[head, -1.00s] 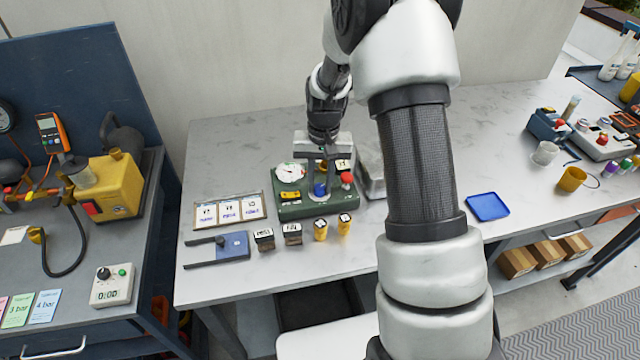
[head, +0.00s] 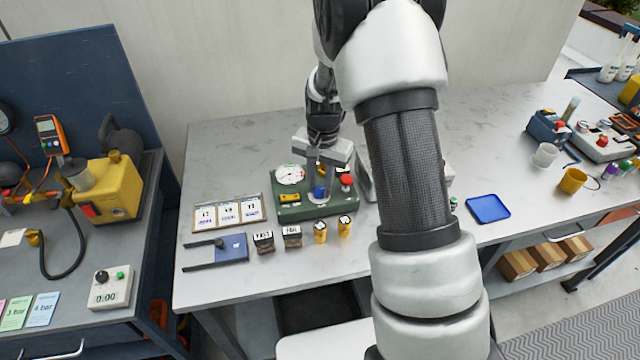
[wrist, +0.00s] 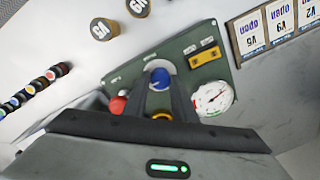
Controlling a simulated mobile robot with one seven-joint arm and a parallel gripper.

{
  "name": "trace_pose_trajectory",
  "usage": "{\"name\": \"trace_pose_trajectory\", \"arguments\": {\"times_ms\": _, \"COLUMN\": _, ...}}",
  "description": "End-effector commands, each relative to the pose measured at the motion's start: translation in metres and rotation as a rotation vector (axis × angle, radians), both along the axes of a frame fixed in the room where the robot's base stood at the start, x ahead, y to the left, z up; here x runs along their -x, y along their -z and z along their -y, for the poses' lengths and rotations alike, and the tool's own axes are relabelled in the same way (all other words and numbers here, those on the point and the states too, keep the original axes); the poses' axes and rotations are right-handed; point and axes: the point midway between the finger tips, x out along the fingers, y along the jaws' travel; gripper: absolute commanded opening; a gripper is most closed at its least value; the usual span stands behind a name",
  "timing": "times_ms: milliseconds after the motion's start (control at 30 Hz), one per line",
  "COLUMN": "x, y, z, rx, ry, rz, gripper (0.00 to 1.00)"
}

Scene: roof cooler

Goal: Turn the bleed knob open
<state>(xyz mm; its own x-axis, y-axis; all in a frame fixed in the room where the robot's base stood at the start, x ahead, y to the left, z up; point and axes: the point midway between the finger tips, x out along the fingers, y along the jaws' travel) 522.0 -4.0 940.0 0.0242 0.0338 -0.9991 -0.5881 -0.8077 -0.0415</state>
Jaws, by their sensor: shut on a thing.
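A green panel box (head: 290,213) stands on the white bench with a round white gauge (head: 289,174), a blue knob (head: 319,191) and a red knob (head: 346,180). My gripper (wrist: 160,72) is over the box, pointing down, its fingers shut on the blue knob, which shows between the fingertips in the wrist view (wrist: 160,80). The red knob (wrist: 117,106) is just left of the fingers there, and the gauge (wrist: 212,99) is to the right. No label naming the bleed knob is readable, and the knob's pointer is not clear.
A blue tray (head: 488,207) lies to the right.

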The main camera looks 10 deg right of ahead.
Motion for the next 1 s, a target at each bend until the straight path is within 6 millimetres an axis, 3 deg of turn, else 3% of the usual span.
{"name": "trace_pose_trajectory", "arguments": {"times_ms": 200, "x": 0.0, "y": 0.0, "z": 0.0, "rx": 0.0, "ry": 0.0, "rz": 0.001, "gripper": 0.02}}
{"name": "trace_pose_trajectory", "arguments": {"times_ms": 233, "x": 0.0, "y": 0.0, "z": 0.0, "rx": 0.0, "ry": 0.0, "rz": 0.001, "gripper": 0.28}}
{"name": "trace_pose_trajectory", "arguments": {"times_ms": 333, "x": 0.0, "y": 0.0, "z": 0.0, "rx": 0.0, "ry": 0.0, "rz": 0.001, "gripper": 0.43}}
{"name": "trace_pose_trajectory", "arguments": {"times_ms": 733, "x": -0.001, "y": -0.008, "z": 0.0, "rx": 0.0, "ry": -0.001, "rz": 0.001, "gripper": 0.43}}
{"name": "trace_pose_trajectory", "arguments": {"times_ms": 867, "x": -0.001, "y": -0.029, "z": 0.001, "rx": 0.0, "ry": -0.002, "rz": 0.005, "gripper": 0.43}}
{"name": "trace_pose_trajectory", "arguments": {"times_ms": 1000, "x": 0.0, "y": -0.063, "z": 0.001, "rx": 0.0, "ry": -0.002, "rz": 0.006, "gripper": 0.43}}
